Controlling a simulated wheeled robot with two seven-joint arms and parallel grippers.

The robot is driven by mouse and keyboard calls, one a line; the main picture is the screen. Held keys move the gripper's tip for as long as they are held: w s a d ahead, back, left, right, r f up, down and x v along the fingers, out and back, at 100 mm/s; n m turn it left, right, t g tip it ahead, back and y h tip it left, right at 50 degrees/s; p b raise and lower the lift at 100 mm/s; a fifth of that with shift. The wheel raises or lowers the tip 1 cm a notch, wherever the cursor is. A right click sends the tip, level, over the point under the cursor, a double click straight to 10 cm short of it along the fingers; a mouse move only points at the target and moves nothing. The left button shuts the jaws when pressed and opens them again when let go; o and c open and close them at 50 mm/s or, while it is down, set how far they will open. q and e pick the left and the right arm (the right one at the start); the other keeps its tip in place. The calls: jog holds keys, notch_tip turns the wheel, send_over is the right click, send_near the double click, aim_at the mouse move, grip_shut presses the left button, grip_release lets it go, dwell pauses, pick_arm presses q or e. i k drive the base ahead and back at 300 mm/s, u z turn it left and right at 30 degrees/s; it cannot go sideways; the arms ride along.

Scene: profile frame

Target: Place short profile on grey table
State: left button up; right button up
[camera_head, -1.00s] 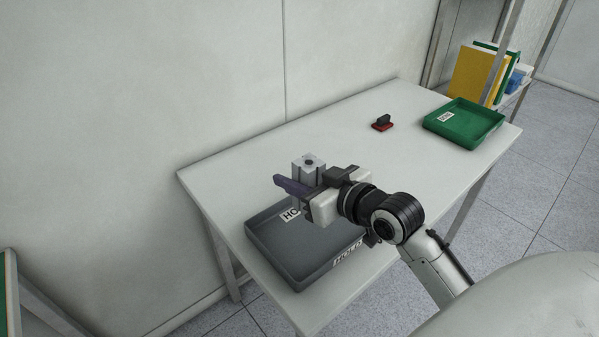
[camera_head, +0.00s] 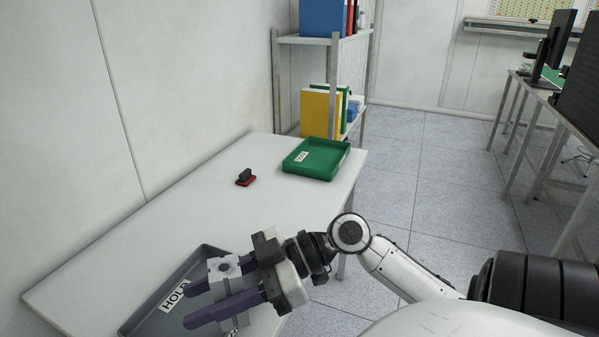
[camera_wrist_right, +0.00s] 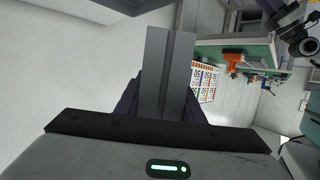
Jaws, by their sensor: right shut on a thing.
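The short profile (camera_head: 223,268) is a light grey metal piece with a round hole in its end face. My right gripper (camera_head: 208,297) is shut on it with its purple fingers, and the piece is held above the grey tray marked HOLD (camera_head: 150,324). The light grey table (camera_head: 155,225) runs along the wall under the arm. My left gripper is not in view.
A green tray (camera_head: 320,165) sits at the table's far end, with a small red and black object (camera_head: 246,178) left of it. A shelf with folders (camera_head: 320,112) stands behind. The middle of the table is clear.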

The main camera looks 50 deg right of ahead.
aim_at(275, 212)
jog(key=u, duration=2.4)
jog(key=k, duration=1.35)
jog(key=z, duration=2.15)
jog(key=i, duration=0.5)
jog(key=u, duration=0.05)
